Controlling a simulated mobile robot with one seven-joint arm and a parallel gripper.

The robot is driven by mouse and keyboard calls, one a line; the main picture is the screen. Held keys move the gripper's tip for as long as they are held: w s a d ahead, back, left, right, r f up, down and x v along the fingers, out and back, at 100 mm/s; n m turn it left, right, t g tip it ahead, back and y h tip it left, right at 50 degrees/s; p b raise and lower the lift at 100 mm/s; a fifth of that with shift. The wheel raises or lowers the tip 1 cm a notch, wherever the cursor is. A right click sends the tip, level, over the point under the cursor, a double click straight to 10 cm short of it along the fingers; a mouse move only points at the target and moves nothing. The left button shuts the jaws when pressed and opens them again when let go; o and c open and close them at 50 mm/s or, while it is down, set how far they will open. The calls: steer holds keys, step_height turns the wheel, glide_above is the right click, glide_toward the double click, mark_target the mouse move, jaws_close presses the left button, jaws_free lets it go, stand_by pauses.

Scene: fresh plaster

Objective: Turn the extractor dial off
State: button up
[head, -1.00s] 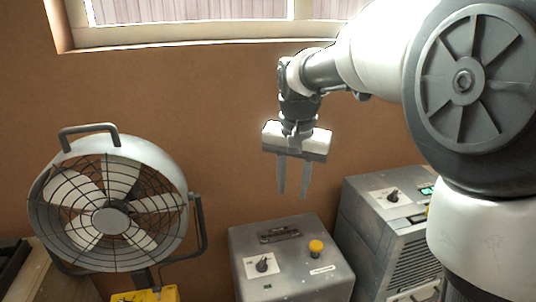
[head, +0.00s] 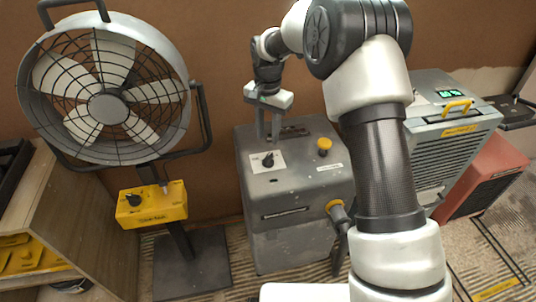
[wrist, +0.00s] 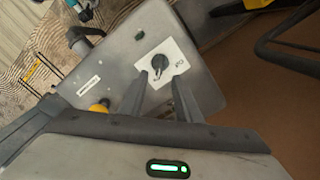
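A grey metal box (head: 255,201), apparently the extractor, stands in the middle of the head view. Its label is too small to read. On its top is a black dial (head: 268,160) on a white plate; the dial also shows in the wrist view (wrist: 161,63). The dial's pointer setting is hard to read. My gripper (head: 269,139) is open and empty, pointing down above the dial. In the wrist view its two fingertips (wrist: 159,78) appear near the dial's edge, with a gap between them; I cannot tell whether they touch it.
A yellow knob (head: 324,145) sits right of the dial on the same top. A hose end (head: 338,212) joins the box's front. A caged fan (head: 108,100) with a yellow control box (head: 152,204) stands left. A grey unit (head: 460,125) and a red unit (head: 487,175) stand right.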

mark_target(268, 156)
step_height(268, 156, down, 9)
steer(key=shift+r+b, duration=0.2)
steer(key=shift+b, duration=0.35)
jaws_close()
